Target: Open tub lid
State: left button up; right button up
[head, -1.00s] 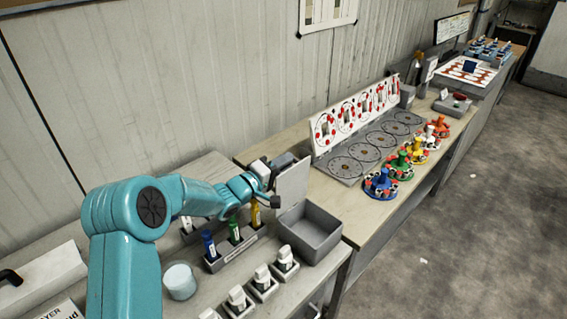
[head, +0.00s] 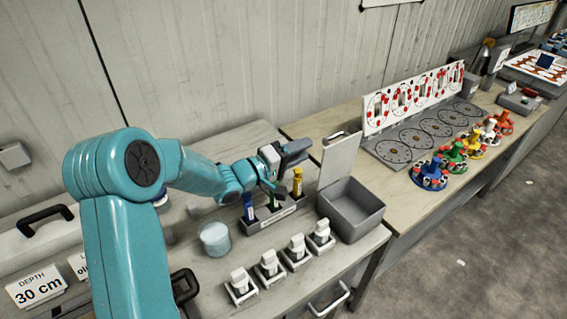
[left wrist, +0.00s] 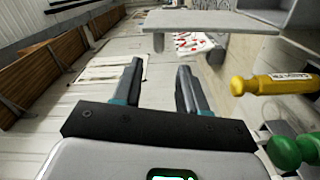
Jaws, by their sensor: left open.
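The grey tub (head: 352,222) stands at the right end of the near bench, its inside open to view. Its pale lid (head: 338,162) stands upright at the tub's back left edge; the lid also shows edge-on in the left wrist view (left wrist: 210,21). My right gripper is not in view.
A rack (head: 270,214) with blue, green and yellow handled tools stands just left of the tub. Several white-capped blocks (head: 296,250) line the front edge. Colourful fixtures (head: 430,174) are on the farther bench.

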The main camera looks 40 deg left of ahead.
pick_arm(q)
jog(key=v, duration=0.5)
jog(key=shift+s+a+b, duration=0.1)
jog(key=shift+s+b, duration=0.1)
jog(key=shift+b, duration=0.15)
jog(key=shift+f, duration=0.1)
